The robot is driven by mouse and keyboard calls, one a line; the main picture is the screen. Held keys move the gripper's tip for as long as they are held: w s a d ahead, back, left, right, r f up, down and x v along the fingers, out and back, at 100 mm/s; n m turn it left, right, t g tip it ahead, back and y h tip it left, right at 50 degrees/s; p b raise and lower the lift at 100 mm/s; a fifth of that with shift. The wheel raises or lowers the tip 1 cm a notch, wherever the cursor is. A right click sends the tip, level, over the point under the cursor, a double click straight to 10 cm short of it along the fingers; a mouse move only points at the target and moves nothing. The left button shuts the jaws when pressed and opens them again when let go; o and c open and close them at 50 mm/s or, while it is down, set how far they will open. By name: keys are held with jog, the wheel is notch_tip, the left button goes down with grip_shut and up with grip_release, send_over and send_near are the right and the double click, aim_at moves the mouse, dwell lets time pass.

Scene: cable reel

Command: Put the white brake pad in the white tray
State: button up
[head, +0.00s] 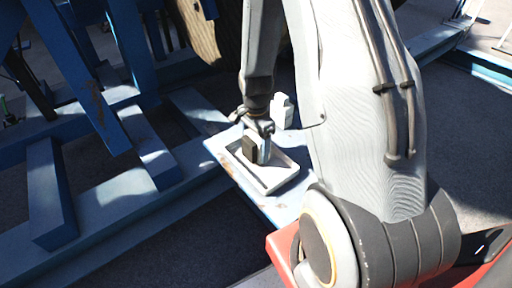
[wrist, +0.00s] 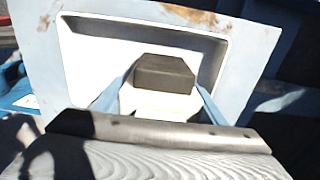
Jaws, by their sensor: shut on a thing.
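The white brake pad (wrist: 155,103), with a dark grey block (wrist: 165,74) on its face, is between the fingers of my gripper (wrist: 160,95). In the head view my gripper (head: 258,128) points down over the white tray, and the pad (head: 263,142) shows white with its dark side (head: 250,151) to the left. The white tray (head: 284,183) is shallow and rectangular; its rim (wrist: 225,62) also shows in the wrist view. The pad is within the tray's outline in the head view. I cannot tell whether it touches the tray floor.
The tray lies on a pale blue, rust-marked plate (head: 290,212). A white object (head: 282,110) stands just behind my gripper. Blue steel beams (head: 100,203) fill the left side, and a large wooden reel (head: 203,30) is at the back.

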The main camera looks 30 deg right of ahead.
jog(key=shift+f, duration=0.25)
jog(key=o, duration=1.8)
jog(key=shift+c, duration=0.2)
notch_tip(320, 180, up, 11)
jog(key=shift+w+b, duration=0.1)
jog(key=shift+b, duration=0.75)
jog(key=shift+r, duration=0.55)
jog(key=s+a+r+n, duration=0.3)
jog(key=s+a+n, duration=0.6)
jog(key=s+n, duration=0.4)
jog(key=shift+s+a+r+n+t, duration=0.15)
jog(key=shift+a+n+t, duration=0.15)
jog(key=shift+n, duration=1.1)
